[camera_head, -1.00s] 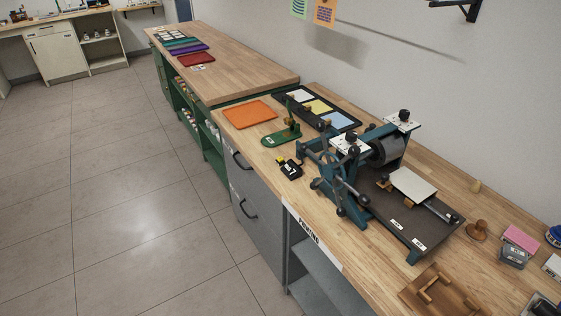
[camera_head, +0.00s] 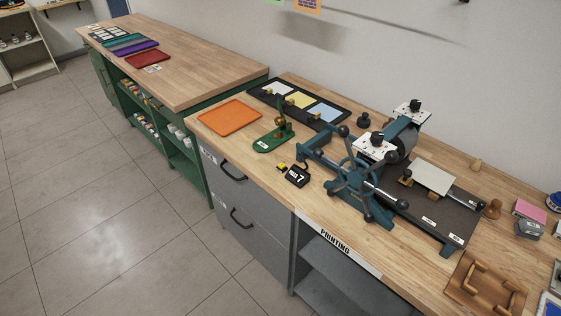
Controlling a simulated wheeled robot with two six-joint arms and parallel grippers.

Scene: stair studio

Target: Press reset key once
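A small black device (camera_head: 297,176) stands on the wooden printing bench, in front of the press. Its face shows a white character that looks like a 7. A small yellow-topped piece (camera_head: 282,167) sits at its upper left; I cannot tell whether this is the reset key. No key is legibly marked reset. Neither of my grippers is in view.
A teal press (camera_head: 360,190) with a spoked wheel stands right of the device. A green hand tool (camera_head: 273,139) and an orange tray (camera_head: 229,117) are to its left. A wooden rack (camera_head: 486,284) lies at the front right. Grey floor (camera_head: 120,230) is open at left.

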